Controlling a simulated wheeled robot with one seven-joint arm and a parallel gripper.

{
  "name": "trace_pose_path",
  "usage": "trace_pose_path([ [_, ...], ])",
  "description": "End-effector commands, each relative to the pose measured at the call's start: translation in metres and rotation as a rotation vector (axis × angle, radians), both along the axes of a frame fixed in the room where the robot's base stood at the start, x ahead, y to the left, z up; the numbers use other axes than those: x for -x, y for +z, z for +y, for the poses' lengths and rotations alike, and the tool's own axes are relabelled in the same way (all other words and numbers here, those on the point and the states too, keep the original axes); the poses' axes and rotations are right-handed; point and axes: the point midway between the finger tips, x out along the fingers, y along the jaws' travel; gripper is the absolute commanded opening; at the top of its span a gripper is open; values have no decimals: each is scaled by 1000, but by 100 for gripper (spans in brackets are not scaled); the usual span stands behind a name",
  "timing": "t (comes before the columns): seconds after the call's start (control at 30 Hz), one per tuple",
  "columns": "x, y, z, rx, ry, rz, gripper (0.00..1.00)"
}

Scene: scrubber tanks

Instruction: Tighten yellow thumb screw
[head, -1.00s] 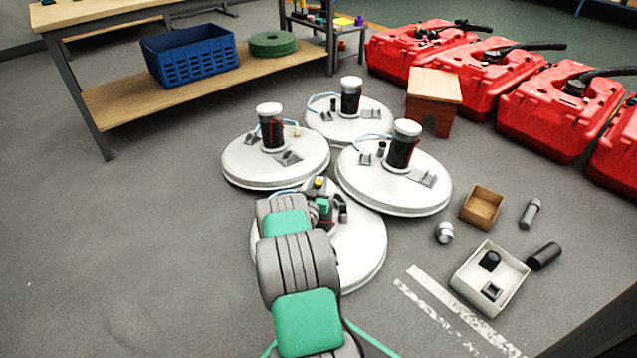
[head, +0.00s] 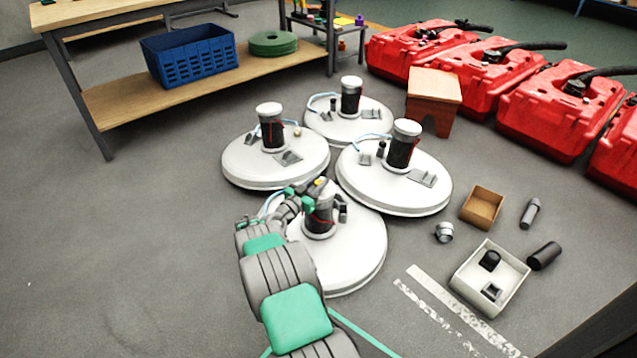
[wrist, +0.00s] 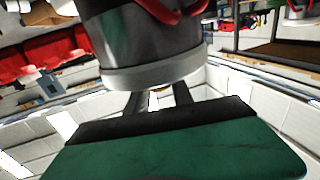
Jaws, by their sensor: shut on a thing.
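The yellow thumb screw (head: 320,182) shows as a small yellow spot at the top of the dark motor (head: 321,217) on the nearest white round scrubber deck (head: 345,262). My gripper (head: 314,187) is at the top of this motor, reaching in from the left. In the wrist view, my two dark fingers (wrist: 158,98) run behind the light rim of the motor (wrist: 150,75). Their tips and what they grip are hidden there. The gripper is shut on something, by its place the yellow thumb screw.
White decks with motors stand close behind, left (head: 275,165), middle (head: 348,125) and right (head: 395,185). A grey cap (head: 444,232), a cardboard box (head: 482,207) and a white bin (head: 490,279) lie to the right. The floor on the left is clear.

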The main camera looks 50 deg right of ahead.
Motion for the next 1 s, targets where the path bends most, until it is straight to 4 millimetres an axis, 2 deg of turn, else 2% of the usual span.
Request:
trace_pose_path([
  [0.17,1,1,-1,1,-1,0,0],
  [0.2,1,1,-1,1,-1,0,30],
  [0.47,0,0,0,1,1,0,50],
  [0.77,-1,1,5,-1,4,1,50],
  [1.0,-1,5,51,0,6,3,50],
])
